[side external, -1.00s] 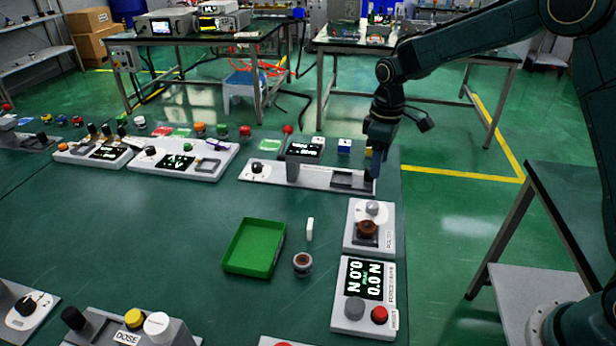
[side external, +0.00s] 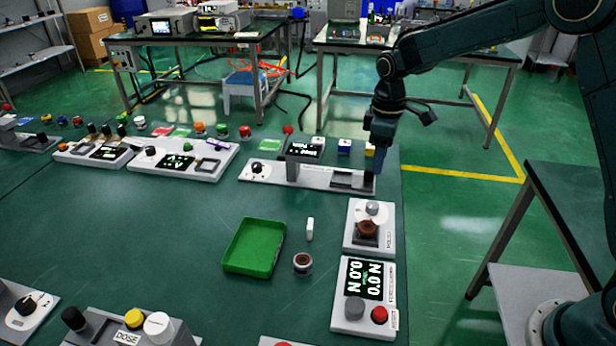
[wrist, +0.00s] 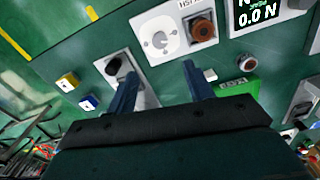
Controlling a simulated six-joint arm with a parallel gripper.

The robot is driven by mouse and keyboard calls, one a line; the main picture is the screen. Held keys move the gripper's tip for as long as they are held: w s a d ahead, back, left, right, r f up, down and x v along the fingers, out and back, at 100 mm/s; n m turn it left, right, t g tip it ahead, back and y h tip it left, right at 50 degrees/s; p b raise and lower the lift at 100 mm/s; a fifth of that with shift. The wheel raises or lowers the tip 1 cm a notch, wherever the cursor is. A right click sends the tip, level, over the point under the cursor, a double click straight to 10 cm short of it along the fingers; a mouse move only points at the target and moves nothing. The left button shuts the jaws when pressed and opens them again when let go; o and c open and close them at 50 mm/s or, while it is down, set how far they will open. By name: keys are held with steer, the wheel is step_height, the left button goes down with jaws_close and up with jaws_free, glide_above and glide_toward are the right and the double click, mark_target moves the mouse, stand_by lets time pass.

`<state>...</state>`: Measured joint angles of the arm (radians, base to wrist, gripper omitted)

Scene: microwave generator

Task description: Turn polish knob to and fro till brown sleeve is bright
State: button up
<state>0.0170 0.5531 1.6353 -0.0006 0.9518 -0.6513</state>
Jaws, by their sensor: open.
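The polish station (side external: 350,243) is a pale panel near the table's right edge. Its polish knob (side external: 372,208) is a light grey dial at the far end; it also shows in the wrist view as a white round dial (wrist: 160,40). The brown sleeve (side external: 367,228) stands on a dark seat beside the knob, and also shows in the wrist view (wrist: 202,30). Its top looks dull brown. My gripper (side external: 378,165) is above the table's far right corner, beyond the knob and apart from it. In the wrist view my gripper (wrist: 157,70) is open and empty.
A force gauge (side external: 362,280) with red and grey buttons stands just in front of the station. A green tray (side external: 255,248), a white block (side external: 310,229) and a brown-topped cylinder (side external: 302,263) lie to the left. A long panel (side external: 270,178) lies beside my gripper.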

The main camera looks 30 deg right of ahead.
mark_target(373, 205)
steer(key=n, duration=0.3)
steer(key=shift+f+n, duration=0.1)
steer(key=shift+n, duration=0.2)
steer(key=shift+f, duration=0.1)
step_height(373, 205, down, 14)
steer(key=shift+r, duration=0.2)
stand_by(0.5)
steer(key=c, duration=1)
steer(key=shift+m, duration=0.4)
